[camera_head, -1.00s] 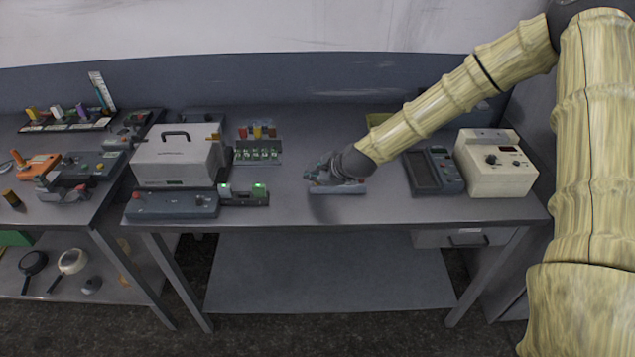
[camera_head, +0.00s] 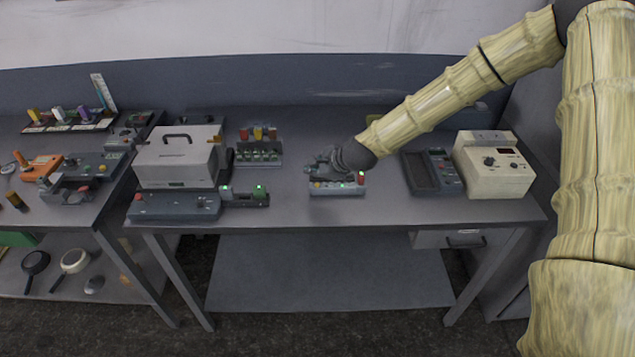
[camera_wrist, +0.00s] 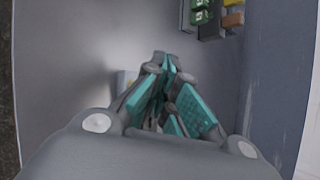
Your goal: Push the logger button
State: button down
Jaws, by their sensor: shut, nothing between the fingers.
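A small grey box (camera_head: 338,192) sits near the middle front of the table in the head view. It has a yellow button (camera_head: 317,185) at its left, a green lit spot (camera_head: 344,185) and a red part (camera_head: 361,178) at its right. The frames do not label it as the logger. My gripper (camera_head: 322,167) is just behind and above the box, hiding its back edge; contact cannot be told. In the wrist view my gripper (camera_wrist: 165,65) is shut and empty. A pale patch (camera_wrist: 124,80) beside the fingers may be part of the box.
A dark handheld tray device (camera_head: 433,172) and a cream meter box (camera_head: 493,165) stand to the right. A large grey case (camera_head: 178,160), a dark panel (camera_head: 173,206) and a rack of colored pieces (camera_head: 259,150) stand to the left. The tabletop around the box is clear.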

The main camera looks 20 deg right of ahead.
notch_tip(320, 180, up, 5)
jog(key=shift+f+p, duration=0.2)
jog(key=shift+p, duration=1)
